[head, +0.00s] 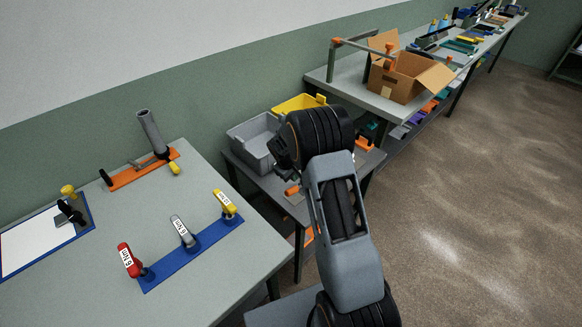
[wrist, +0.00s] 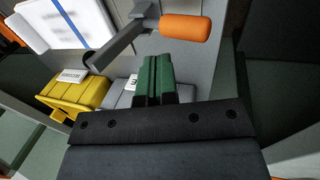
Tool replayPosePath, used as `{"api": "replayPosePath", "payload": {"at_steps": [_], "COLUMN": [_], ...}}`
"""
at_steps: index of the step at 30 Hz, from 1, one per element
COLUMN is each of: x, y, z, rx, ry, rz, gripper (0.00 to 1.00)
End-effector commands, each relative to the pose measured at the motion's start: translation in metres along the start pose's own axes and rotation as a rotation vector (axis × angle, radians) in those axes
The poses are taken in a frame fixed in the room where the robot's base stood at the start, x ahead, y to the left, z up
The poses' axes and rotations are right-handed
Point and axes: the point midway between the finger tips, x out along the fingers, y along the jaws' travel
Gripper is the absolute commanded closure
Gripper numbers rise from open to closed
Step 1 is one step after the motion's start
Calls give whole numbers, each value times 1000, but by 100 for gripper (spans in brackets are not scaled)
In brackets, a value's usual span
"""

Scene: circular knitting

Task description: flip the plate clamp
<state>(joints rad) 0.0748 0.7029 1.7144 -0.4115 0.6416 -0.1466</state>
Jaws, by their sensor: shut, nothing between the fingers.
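A grey lever arm with an orange grip (wrist: 185,28) crosses the top of the wrist view and looks like the clamp. Its grey arm slants up from a lower end at the left to the orange grip at the right. A white plate with a blue stripe (wrist: 62,22) shows at the upper left of that view. My gripper (wrist: 157,60) has green fingers held together, with nothing between them. In the picture its tips lie just below the grip; I cannot tell whether they touch.
A yellow bin (wrist: 78,97) and a grey bin (wrist: 119,94) lie beside my fingers in the wrist view. In the head view, a left table (head: 100,300) holds a blue bar with three labelled handles (head: 195,255). An open cardboard box (head: 398,83) stands behind.

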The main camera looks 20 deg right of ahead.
Motion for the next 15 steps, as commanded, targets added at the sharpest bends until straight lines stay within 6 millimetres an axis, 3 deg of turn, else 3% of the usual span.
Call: {"api": "replayPosePath", "payload": {"at_steps": [2, 9, 15], "x": [13, 26, 32], "y": [0, 27, 35], "z": [1, 1, 1], "rx": [0, 7, 4], "ry": [-2, -1, 0], "rz": [-2, -1, -1], "gripper": [100, 100, 100]}}
